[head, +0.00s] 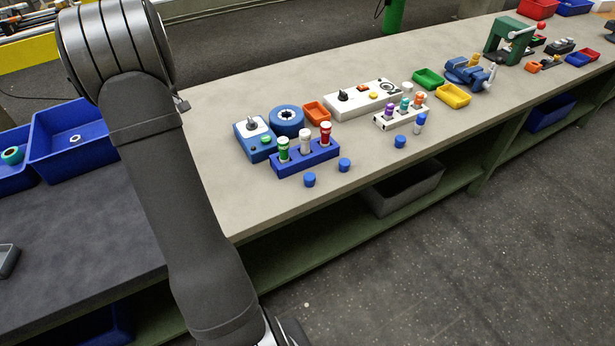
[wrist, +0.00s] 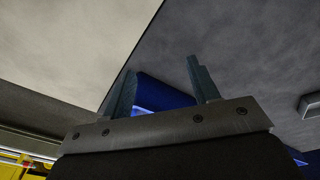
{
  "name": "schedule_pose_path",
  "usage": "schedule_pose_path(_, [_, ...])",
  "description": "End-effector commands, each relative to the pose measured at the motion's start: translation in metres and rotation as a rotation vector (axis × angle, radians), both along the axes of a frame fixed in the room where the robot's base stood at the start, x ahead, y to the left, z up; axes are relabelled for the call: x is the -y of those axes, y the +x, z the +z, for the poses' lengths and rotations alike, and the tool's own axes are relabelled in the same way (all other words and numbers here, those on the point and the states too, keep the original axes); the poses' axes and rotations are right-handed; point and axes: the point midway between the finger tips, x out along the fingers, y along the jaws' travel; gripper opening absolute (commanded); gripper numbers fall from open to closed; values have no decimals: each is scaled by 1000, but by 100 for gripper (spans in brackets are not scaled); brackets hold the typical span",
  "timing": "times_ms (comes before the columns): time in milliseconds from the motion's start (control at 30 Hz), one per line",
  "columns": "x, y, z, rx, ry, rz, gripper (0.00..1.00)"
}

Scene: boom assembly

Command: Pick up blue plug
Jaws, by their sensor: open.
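Three small blue cylindrical caps stand on the light bench top in the head view: one left (head: 310,180), one middle (head: 344,165) and one right (head: 400,142). I cannot tell which of these is the blue plug. My gripper (wrist: 162,68) shows in the wrist view with its two fingers apart. No cap is visible between them. A blue surface (wrist: 165,93) shows behind the fingers, probably a bin. In the head view my gripper is out of frame, and my arm runs down to the bottom edge.
A blue rack (head: 317,160) with capped tubes stands behind the left caps. A white rack (head: 393,122) with capped tubes stands behind the right one. A white control box (head: 350,101) and blue bins (head: 70,150) are also around. The bench's front strip is mostly clear.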

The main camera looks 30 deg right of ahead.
Motion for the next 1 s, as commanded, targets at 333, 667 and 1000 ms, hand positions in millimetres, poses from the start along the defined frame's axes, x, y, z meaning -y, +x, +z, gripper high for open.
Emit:
schedule_pose_path(333, [133, -156, -22, -308, -538, 268, 55])
schedule_pose_path(667, [186, -223, -11, -465, -788, 454, 55])
schedule_pose_path(1000, [225, -233, -49, -476, -797, 461, 55])
